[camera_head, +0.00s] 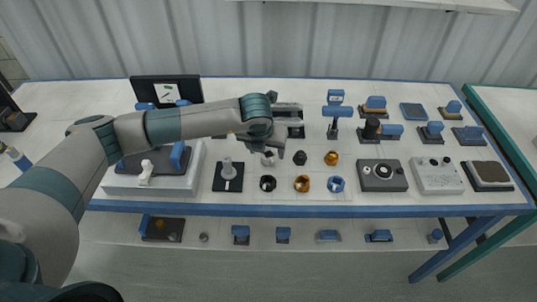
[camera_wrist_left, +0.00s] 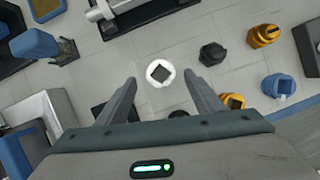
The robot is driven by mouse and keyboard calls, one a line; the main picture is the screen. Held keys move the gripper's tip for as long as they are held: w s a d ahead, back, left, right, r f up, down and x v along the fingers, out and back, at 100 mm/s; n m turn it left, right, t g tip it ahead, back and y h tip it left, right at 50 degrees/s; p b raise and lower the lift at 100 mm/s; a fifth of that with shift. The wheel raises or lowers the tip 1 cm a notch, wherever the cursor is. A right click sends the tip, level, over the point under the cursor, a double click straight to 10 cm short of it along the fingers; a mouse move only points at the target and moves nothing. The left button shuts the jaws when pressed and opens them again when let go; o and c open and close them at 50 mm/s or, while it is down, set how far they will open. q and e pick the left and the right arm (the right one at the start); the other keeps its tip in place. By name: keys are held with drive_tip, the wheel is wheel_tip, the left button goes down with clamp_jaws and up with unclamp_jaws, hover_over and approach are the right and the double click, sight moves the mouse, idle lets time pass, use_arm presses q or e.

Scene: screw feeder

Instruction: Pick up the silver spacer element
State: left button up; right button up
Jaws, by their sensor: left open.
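The silver spacer element (camera_wrist_left: 151,71) is a small, bright ring-like piece with a dark square opening, standing on the light table. In the left wrist view it lies just ahead of and between my open fingers. In the head view the spacer (camera_head: 268,159) is partly covered by my left gripper (camera_head: 271,161). My left gripper also shows in the left wrist view (camera_wrist_left: 160,79), with both fingers apart and nothing between them that I can see held. I cannot tell the exact height of the fingertips above the spacer. My right gripper is not in view.
Close by stand a black piece (camera_wrist_left: 213,53), a gold piece (camera_wrist_left: 263,36), a blue ring (camera_wrist_left: 279,86) and another gold piece (camera_wrist_left: 232,101). A dark piece is partly hidden by my gripper. Control boxes (camera_head: 383,176) stand to the right; a white-based fixture (camera_head: 150,187) stands left.

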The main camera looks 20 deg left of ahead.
sight(270, 162)
use_arm(q)
drive_tip(key=shift+p+x, duration=0.45)
drive_tip(key=shift+x, duration=1.05)
drive_tip(key=shift+r, duration=0.1)
drive_tip(key=c, duration=1.3)
